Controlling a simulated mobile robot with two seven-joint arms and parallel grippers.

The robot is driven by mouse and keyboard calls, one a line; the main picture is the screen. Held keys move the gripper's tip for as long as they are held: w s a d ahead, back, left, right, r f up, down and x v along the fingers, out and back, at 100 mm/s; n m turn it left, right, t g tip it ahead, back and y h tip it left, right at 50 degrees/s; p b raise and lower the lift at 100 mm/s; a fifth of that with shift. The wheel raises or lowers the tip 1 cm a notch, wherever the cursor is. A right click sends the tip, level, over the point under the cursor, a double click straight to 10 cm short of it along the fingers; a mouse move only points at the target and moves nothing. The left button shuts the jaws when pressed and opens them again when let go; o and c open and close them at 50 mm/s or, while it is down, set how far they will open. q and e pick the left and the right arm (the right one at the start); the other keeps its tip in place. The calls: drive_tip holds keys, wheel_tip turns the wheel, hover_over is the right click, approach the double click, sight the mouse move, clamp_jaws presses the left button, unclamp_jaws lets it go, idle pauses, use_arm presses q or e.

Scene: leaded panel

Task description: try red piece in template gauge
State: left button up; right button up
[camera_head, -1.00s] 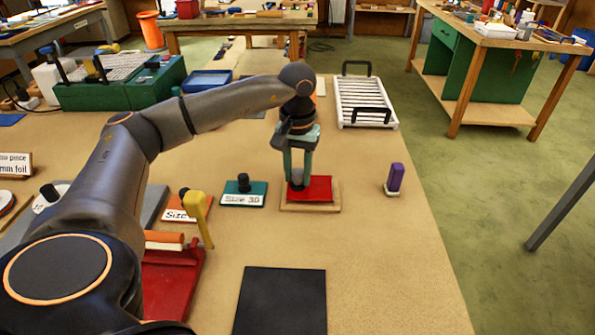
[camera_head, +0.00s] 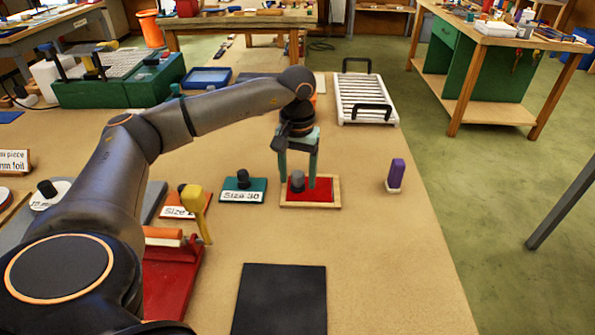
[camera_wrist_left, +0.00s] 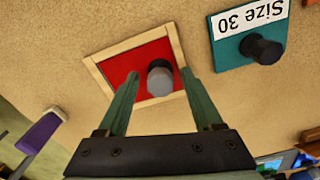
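The red piece (camera_head: 322,189), with a grey knob (camera_head: 298,181), lies flat inside the light wooden border of the template gauge (camera_head: 337,193). In the left wrist view the red piece (camera_wrist_left: 122,66) fills the inside of the wooden border (camera_wrist_left: 130,44) where I can see it; its lower edge is partly behind my fingers. My left gripper (camera_head: 298,182) is open over the piece, with its two green fingers apart on either side of the knob. In the left wrist view the grey knob (camera_wrist_left: 160,80) shows between the fingertips (camera_wrist_left: 162,76), with gaps. My right gripper is not in view.
A teal plate labelled Size 30 (camera_head: 257,190) sits left of the gauge, beside another Size plate (camera_head: 176,212) and a yellow mallet (camera_head: 195,198). A purple block (camera_head: 396,174) stands to the right. A white rack (camera_head: 366,99) is behind; a black mat (camera_head: 280,300) lies in front.

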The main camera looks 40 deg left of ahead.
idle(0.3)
use_arm(q)
wheel_tip(320, 180, up, 13)
drive_tip(key=shift+f, duration=0.2)
drive_tip(key=shift+s+f, duration=0.1)
idle(0.7)
